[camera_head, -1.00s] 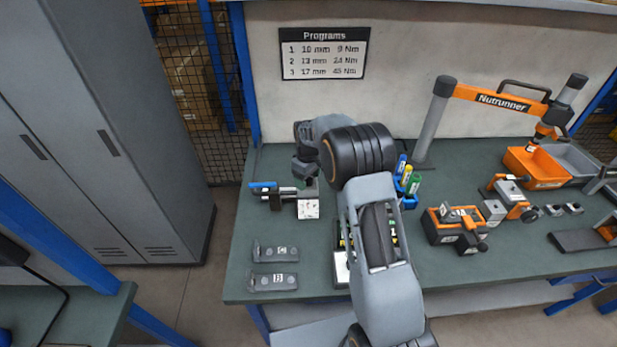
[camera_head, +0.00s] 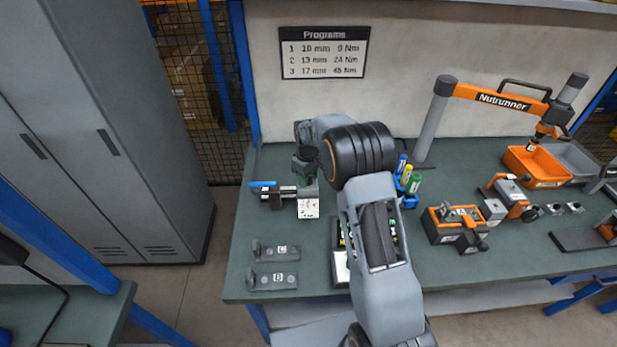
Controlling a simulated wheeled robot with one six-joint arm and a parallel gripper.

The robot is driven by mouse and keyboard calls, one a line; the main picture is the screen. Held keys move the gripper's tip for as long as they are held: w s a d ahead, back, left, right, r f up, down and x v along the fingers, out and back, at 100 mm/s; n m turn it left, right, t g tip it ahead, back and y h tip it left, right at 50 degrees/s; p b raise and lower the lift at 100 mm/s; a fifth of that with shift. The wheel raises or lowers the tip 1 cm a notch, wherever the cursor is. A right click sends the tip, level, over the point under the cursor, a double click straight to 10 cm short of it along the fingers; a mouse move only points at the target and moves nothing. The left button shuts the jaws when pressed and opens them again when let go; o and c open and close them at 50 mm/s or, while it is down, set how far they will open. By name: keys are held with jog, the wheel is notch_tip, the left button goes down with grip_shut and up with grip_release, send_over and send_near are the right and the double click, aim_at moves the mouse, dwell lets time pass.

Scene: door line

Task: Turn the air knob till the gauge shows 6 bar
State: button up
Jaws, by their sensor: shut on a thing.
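The air unit (camera_head: 290,194) stands at the back left of the green bench. It is a grey pipe fitting with a blue lever (camera_head: 263,184) at its left end. A small white gauge face (camera_head: 308,208) is on its front; its needle and figures are too small to read. My gripper (camera_head: 306,176) points down over the right part of this unit, just above the gauge. It is shut on the air knob, which is mostly hidden by the gripper and wrist.
Two grey plates (camera_head: 275,282) with letter labels lie at the bench's front left. Blue holders with coloured markers (camera_head: 408,182) stand right of my arm. Orange fixtures (camera_head: 455,225), an orange bin (camera_head: 537,166) and the Nutrunner arm (camera_head: 500,98) are further right.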

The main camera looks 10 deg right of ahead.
jog(key=m+b, duration=0.1)
jog(key=m, duration=0.2)
jog(key=shift+m, duration=0.4)
jog(key=m+b, duration=0.1)
jog(key=m, duration=0.2)
jog(key=shift+m, duration=0.3)
jog(key=m+b, duration=0.1)
jog(key=m, duration=0.6)
jog(key=shift+a, duration=0.1)
jog(key=o, duration=0.9)
jog(key=shift+o, duration=0.2)
notch_tip(320, 180, up, 14)
dwell(0.4)
